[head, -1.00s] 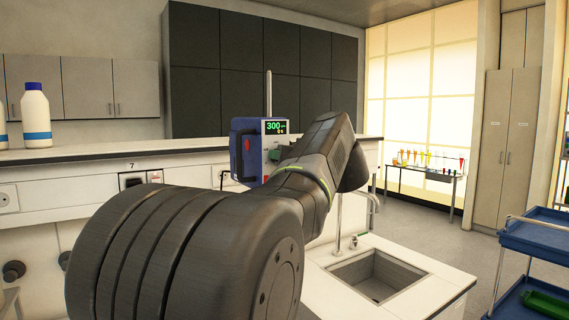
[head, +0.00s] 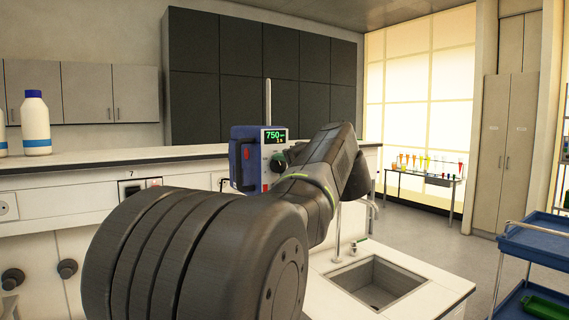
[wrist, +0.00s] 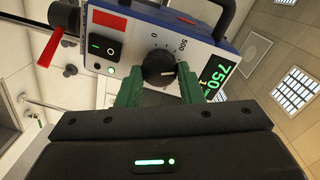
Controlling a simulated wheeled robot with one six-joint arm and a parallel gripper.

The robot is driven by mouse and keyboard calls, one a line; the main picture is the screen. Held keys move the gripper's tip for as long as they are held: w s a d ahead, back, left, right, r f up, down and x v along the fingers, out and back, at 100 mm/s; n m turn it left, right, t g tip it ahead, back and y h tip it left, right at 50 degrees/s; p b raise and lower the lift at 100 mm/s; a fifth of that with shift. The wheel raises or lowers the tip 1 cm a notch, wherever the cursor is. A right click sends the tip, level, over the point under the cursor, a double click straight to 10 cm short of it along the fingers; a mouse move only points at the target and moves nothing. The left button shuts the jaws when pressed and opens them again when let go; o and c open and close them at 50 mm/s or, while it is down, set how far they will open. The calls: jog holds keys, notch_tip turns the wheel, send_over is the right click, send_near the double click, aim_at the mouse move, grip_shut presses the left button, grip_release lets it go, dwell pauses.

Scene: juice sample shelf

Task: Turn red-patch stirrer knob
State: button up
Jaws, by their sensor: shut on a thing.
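The stirrer is a blue-and-white box (head: 243,160) mounted at the bench shelf edge, with a vertical metal rod. Its green display (head: 275,135) reads 750. In the wrist view a red patch (wrist: 108,19) is on its white front panel, near a black rocker switch (wrist: 103,47). The black round knob (wrist: 158,67) has a white pointer line and a printed dial scale around it. My gripper (wrist: 160,76) has green fingers, one on each side of the knob, and is shut on it.
A sink (head: 375,282) is set in the bench at lower right. White bottles with blue bands (head: 36,125) stand on the shelf at left. A blue cart (head: 540,240) is at far right, and a table with coloured glassware (head: 425,173) stands by the bright window.

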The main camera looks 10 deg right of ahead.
jog(key=m+p, duration=0.2)
jog(key=m, duration=0.2)
jog(key=shift+m, duration=0.3)
jog(key=shift+f, duration=0.1)
dwell(0.5)
jog(key=o, duration=1)
jog(key=b+v, duration=0.3)
jog(key=v, duration=1.1)
jog(key=shift+d, duration=0.15)
jog(key=shift+w, duration=0.2)
